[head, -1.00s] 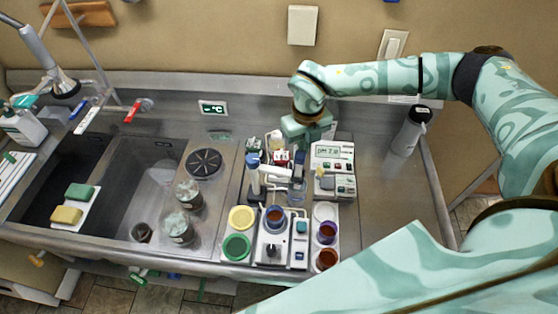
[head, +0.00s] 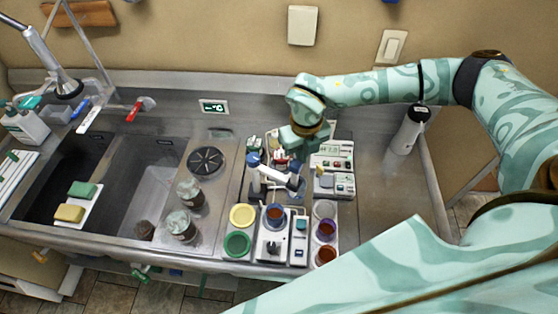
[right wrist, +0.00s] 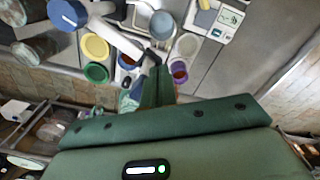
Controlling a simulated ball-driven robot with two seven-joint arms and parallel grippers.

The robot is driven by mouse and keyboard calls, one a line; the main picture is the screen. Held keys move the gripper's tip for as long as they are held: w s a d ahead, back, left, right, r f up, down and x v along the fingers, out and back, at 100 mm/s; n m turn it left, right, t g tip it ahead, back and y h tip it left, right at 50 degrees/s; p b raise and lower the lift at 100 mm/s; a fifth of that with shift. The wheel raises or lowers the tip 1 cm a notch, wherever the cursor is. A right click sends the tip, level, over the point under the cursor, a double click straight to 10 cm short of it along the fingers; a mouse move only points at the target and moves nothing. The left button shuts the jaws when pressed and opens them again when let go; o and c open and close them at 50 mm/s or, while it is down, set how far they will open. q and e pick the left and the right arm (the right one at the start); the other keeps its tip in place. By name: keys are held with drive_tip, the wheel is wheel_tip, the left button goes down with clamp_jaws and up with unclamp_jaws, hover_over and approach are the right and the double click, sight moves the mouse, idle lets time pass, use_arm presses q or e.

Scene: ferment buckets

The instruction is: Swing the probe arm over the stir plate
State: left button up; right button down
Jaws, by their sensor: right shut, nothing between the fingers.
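The white probe arm (head: 274,176) runs from a post with a blue knob (head: 253,159) and slopes toward the front right. In the right wrist view, the probe arm (right wrist: 118,38) ends in a dark tip close to my fingers. The stir plate (head: 271,247) stands in front of it, with a cup of brown liquid (head: 275,212) on its back part. My right gripper (head: 292,166) is behind the arm's free end, shut and empty; its fingers also show in the right wrist view (right wrist: 157,86). I cannot tell whether they touch the arm. My left gripper is not in view.
A yellow lid (head: 242,215) and a green-rimmed container (head: 237,244) are left of the stir plate. Cups of brown liquid (head: 326,230) are right of it. A meter (head: 332,160) stands behind these. The steel counter (head: 385,210) is clear farther right.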

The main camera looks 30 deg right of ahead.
drive_tip(key=shift+s+a+p, duration=0.5)
drive_tip(key=shift+s+a, duration=0.6)
drive_tip(key=shift+a, duration=0.15)
drive_tip(key=a, duration=0.1)
drive_tip(key=s+a, duration=0.1)
drive_tip(key=a, duration=0.1)
drive_tip(key=shift+s, duration=0.25)
drive_tip(key=shift+d, duration=0.1)
drive_tip(key=shift+w+d+r, duration=0.1)
drive_tip(key=shift+w+d, duration=0.2)
drive_tip(key=shift+d, duration=0.4)
wheel_tip(320, 180, up, 6)
drive_tip(key=p, duration=0.5)
hover_over(297, 166)
drive_tip(key=a, duration=0.1)
drive_tip(key=shift+s+a, duration=0.2)
drive_tip(key=shift+s, duration=0.25)
